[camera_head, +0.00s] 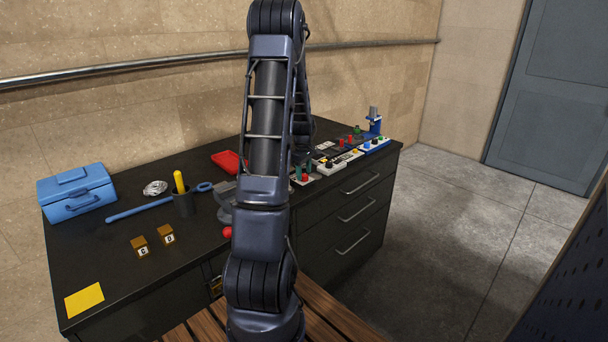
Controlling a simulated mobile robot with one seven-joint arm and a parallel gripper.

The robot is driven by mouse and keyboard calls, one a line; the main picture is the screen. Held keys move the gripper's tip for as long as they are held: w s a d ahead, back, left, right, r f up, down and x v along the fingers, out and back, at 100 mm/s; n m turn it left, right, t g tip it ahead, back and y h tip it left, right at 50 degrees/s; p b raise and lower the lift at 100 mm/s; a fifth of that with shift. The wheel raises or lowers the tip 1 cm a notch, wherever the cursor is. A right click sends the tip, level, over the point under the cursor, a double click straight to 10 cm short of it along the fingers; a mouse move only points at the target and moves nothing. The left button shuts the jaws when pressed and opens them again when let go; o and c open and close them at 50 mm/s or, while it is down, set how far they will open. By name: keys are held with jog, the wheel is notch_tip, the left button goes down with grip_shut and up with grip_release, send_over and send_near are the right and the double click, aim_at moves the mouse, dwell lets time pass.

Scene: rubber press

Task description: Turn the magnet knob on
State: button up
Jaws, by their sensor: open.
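Several small control boxes stand in a row along the right part of the dark workbench (108,235). A white and blue box (374,146) with coloured knobs is at the right end. Another pale box (333,163) with dark knobs is nearer my arm. A red knob (305,177) shows just right of my arm. I cannot tell which knob is the magnet knob. My gripper (305,160) hangs just behind my arm, close above the left end of the boxes. It is mostly hidden, and its fingers and any contact are unclear. It is open.
A blue toolbox (77,198), a blue wrench (140,212), a dark cup (184,204), two lettered blocks (140,245) and a yellow sheet (84,299) lie on the left. A red tray (229,161) is behind my arm. A blue device (374,122) stands far right.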

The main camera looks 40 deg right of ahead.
jog(key=shift+f, duration=0.65)
jog(key=shift+c, duration=0.4)
jog(key=c, duration=0.9)
